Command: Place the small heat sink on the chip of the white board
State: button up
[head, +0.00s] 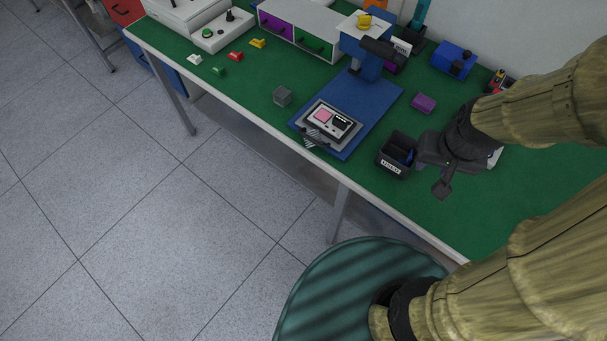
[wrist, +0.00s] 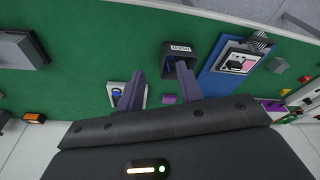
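A small grey block (head: 282,96), which looks like the heat sink, stands on the green table left of the blue mat; it also shows in the wrist view (wrist: 277,65). The white board (head: 342,121) lies in a grey holder on the blue mat, with a pink square (head: 323,116) and a dark part on top. In the wrist view the board (wrist: 228,62) is at upper right. My gripper (wrist: 159,70) is open and empty, above the table right of the mat, well away from the block and board.
A black labelled bin (head: 397,147) stands between my gripper and the blue mat (head: 377,110). A purple block (head: 424,103) lies behind it. A striped grey piece (head: 311,139) is at the holder's front edge. A blue press (head: 368,62) stands at the mat's back. Green table around the grey block is clear.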

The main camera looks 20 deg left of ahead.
jog(key=o, duration=0.6)
jog(key=shift+w+a+f, duration=0.15)
jog(key=shift+a, duration=0.2)
jog(key=shift+o, duration=0.2)
jog(key=w+a+f+n+t, duration=0.1)
jog(key=a+f+t, duration=0.1)
jog(key=a+f, duration=0.55)
jog(key=w+a+f+n+t, duration=0.1)
jog(key=a+f, duration=0.4)
jog(key=a, duration=0.5)
jog(key=s+a+f+n+t+y, duration=0.2)
jog(key=s+a+n+t, duration=0.3)
jog(key=a+t, duration=0.3)
jog(key=shift+s+a+f+n+p, duration=0.15)
jog(key=shift+s+f+n+p, duration=0.15)
jog(key=shift+n, duration=0.2)
